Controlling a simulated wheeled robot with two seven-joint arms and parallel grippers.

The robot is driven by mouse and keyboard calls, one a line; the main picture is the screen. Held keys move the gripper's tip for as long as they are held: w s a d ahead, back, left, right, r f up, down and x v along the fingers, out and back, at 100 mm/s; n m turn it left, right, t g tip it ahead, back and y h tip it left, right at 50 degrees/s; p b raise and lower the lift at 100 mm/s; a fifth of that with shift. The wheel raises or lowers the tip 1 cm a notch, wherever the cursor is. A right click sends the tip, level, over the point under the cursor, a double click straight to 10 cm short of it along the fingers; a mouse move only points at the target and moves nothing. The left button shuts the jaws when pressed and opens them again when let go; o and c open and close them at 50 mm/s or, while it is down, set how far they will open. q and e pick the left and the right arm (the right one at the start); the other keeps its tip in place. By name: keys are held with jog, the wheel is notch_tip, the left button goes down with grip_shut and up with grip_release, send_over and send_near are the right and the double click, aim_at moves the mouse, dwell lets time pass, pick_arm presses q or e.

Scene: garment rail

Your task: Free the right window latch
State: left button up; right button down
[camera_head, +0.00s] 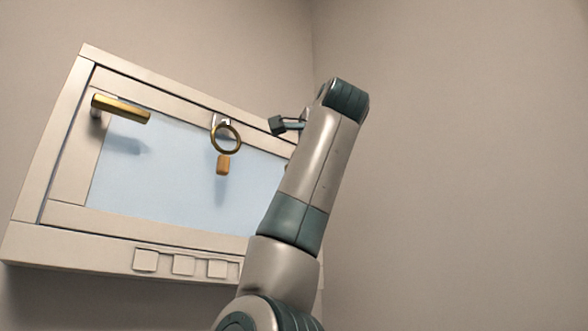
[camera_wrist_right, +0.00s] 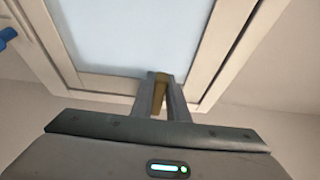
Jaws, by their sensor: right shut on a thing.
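The window (camera_head: 180,180) is a pale frame with a light blue pane, tilted in the head view. A brass latch handle (camera_head: 120,107) sticks out at its upper left. My right arm covers the right side of the window, so the right latch is hidden there. In the right wrist view my right gripper (camera_wrist_right: 165,78) is shut on a narrow brass piece, the right latch (camera_wrist_right: 159,92), beside the frame. The latch's mount and how far it is turned cannot be told. My left gripper is not in view.
A brass ring (camera_head: 225,138) with an orange tag (camera_head: 223,165) hangs at the top middle of the window. Several pale square blocks (camera_head: 183,265) line the lower frame. A blue piece (camera_wrist_right: 8,36) shows at the wrist view's left edge. The wall right of my arm is bare.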

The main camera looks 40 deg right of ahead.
jog(key=c, duration=2)
grip_release()
jog(key=b+v, duration=0.7)
jog(key=v, duration=1)
jog(key=shift+s, duration=0.2)
